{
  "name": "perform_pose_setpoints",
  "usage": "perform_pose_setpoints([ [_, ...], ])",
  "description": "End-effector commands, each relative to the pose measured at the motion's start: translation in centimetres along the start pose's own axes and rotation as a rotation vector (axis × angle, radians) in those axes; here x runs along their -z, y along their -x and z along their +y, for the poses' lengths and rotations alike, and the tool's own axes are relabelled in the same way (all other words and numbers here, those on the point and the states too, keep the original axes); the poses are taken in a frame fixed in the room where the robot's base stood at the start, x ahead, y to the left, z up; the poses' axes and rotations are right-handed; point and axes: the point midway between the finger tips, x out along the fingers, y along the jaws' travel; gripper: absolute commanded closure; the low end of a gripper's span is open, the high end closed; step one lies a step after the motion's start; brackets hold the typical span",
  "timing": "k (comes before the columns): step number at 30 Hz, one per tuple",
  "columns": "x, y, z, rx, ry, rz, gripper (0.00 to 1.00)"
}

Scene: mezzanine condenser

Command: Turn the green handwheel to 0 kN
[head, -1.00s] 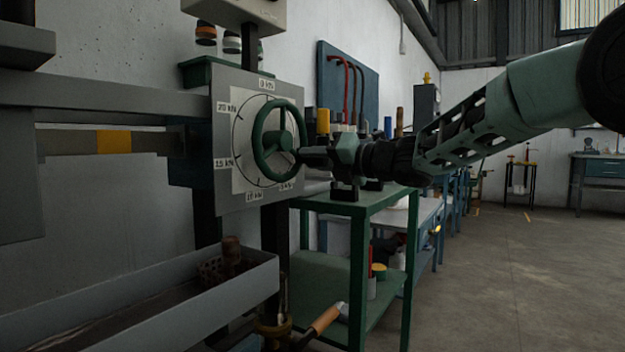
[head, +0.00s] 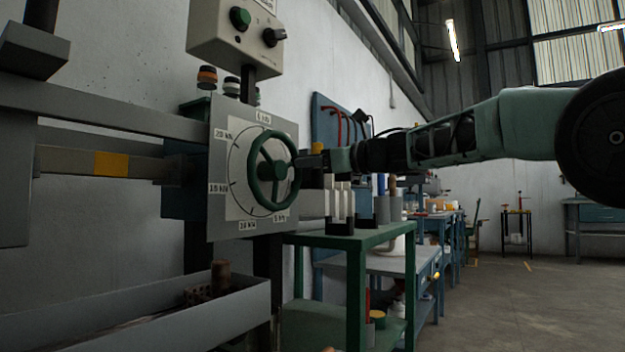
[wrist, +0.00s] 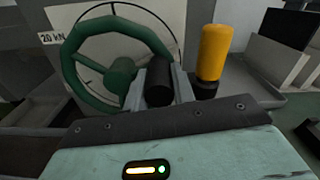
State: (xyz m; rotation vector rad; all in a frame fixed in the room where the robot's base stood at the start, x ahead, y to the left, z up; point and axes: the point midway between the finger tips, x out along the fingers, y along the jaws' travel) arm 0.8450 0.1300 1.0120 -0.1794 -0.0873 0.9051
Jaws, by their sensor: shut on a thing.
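The green handwheel (head: 252,176) stands upright on a square dial plate (head: 222,222). The dial reads 0 kN at the top, 20 and 15 kN on the left, 10 kN at the bottom and 5 kN at lower right. My gripper (head: 308,160) is at the wheel's right side, slightly above hub height. In the wrist view the green rim and hub (wrist: 118,75) show beyond my gripper (wrist: 160,88), whose fingers are shut around a black cylinder, apparently the wheel's handle. I cannot make out a pointer on the dial.
A control box (head: 225,35) with a green button hangs above the dial. A green bench (head: 335,240) with racked tools stands close at the right. A grey trough (head: 150,320) lies below left. A yellow cylinder (wrist: 213,52) is near my fingers. Open floor lies at right.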

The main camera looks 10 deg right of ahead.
Motion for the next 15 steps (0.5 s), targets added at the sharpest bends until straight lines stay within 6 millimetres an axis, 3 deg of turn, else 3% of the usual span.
perform_pose_setpoints([
  [15, -2.6, 0.0, 1.3, 0.001, 0.494, 0.000, 1.00],
])
